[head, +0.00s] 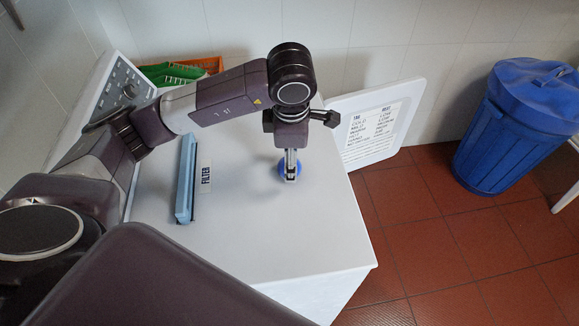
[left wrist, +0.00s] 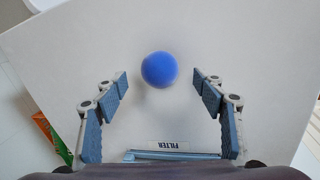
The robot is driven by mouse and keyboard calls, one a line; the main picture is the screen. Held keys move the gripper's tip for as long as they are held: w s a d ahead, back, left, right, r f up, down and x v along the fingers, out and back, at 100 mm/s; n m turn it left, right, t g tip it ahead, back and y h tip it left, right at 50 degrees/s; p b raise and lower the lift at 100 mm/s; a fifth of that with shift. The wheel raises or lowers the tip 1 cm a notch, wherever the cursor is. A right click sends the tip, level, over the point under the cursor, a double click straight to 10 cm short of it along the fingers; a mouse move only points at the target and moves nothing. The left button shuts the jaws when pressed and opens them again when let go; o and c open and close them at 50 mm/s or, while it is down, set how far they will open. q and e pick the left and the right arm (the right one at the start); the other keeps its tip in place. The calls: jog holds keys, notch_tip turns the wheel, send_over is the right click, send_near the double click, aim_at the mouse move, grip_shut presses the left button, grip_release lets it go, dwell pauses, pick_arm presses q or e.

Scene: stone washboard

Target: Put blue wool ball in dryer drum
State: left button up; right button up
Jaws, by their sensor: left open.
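The blue wool ball (left wrist: 159,70) lies on the white top of the dryer (head: 260,225). In the left wrist view my left gripper (left wrist: 162,88) is open, with one finger on each side of the ball and clear space between finger and ball. I cannot tell the exact height of the fingertips over the top. The dryer drum is not visible in either view. My right gripper is not in view.
A light blue filter piece (head: 186,178) lies by a FILTER label (head: 206,178) on the dryer top. An orange crate (head: 211,65) with green contents is at the back. A white door panel (head: 375,123) with a printed sheet stands right. A blue bin (head: 513,130) stands on the red tiles.

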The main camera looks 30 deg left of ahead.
pick_arm(q)
jog(key=shift+a+f+p, duration=0.15)
jog(key=shift+f+p, duration=0.15)
jog(key=shift+f, duration=0.1)
jog(key=p+x, duration=0.1)
jog(key=x, duration=0.2)
jog(key=shift+a+f+p, duration=0.15)
jog(key=shift+f+p, duration=0.1)
jog(key=shift+p, duration=0.05)
jog(key=shift+w+f, duration=0.15)
jog(key=shift+f, duration=0.3)
jog(key=c, duration=1.1)
jog(key=shift+c, duration=0.2)
jog(key=shift+r, duration=0.15)
